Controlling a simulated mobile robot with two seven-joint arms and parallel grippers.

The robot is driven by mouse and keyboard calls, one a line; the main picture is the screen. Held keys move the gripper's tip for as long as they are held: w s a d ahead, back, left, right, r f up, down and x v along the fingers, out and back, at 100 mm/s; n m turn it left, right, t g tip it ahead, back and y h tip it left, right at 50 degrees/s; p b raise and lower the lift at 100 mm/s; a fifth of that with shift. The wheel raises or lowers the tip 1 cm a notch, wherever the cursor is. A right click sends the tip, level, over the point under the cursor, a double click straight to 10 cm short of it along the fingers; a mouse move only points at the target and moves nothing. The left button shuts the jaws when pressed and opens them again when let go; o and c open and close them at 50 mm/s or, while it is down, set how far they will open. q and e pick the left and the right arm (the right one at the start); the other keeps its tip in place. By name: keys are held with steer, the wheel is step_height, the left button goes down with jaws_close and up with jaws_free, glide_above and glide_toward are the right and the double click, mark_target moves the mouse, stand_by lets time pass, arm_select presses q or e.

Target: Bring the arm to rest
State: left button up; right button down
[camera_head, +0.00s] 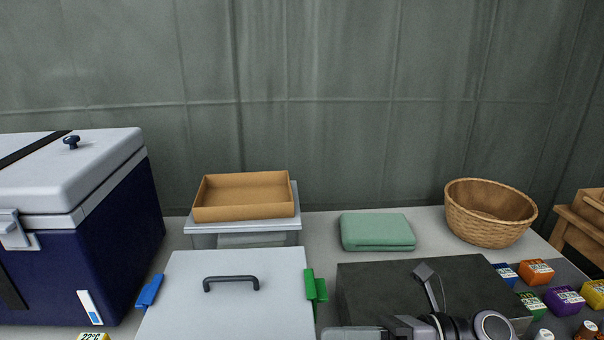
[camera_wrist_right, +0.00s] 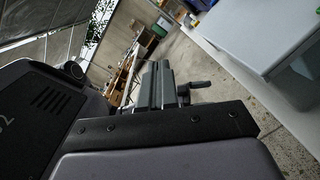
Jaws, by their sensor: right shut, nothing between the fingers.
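My right arm shows at the bottom of the head view, lying across the front of the dark grey box. Its gripper (camera_head: 352,333) points left, near the front right corner of the white lidded box. In the right wrist view the fingers of the right gripper (camera_wrist_right: 160,84) are together with nothing held. Beyond them are the floor and blurred furniture. My left gripper is in neither view.
A white box lid (camera_head: 235,300) with a dark handle stands beside a blue cooler (camera_head: 85,265). A cardboard tray (camera_head: 243,213), green folded cloth (camera_head: 377,232) and wicker basket (camera_head: 488,228) stand behind. A dark grey box (camera_head: 375,285) and several coloured small packs (camera_head: 537,271) are at right.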

steer(key=w+d+f+m+t+h+p, duration=0.1)
steer(key=w+d+f+m+t+h, duration=0.2)
steer(key=m+t, duration=0.75)
steer(key=w+d+f+m+t+h+p, duration=0.1)
steer(key=d+m+t+h, duration=0.4)
steer(key=m, duration=1.1)
steer(key=s+d+f+m+g+h+p, duration=0.1)
steer(key=s+d+f+m+g+h, duration=0.1)
steer(key=s+f+m, duration=0.4)
steer(key=s+d+f+m+g+h+p, duration=0.1)
steer(key=s+d+f+m+g+h, duration=0.2)
steer(key=s+f+m, duration=0.4)
step_height(320, 180, down, 7)
steer(key=d+m+h, duration=0.1)
steer(key=m+h, duration=0.1)
steer(key=m, duration=0.1)
steer(key=shift+d+r+g+h, duration=0.2)
steer(key=shift+d+g+h, duration=0.15)
steer(key=shift+d+h, duration=0.05)
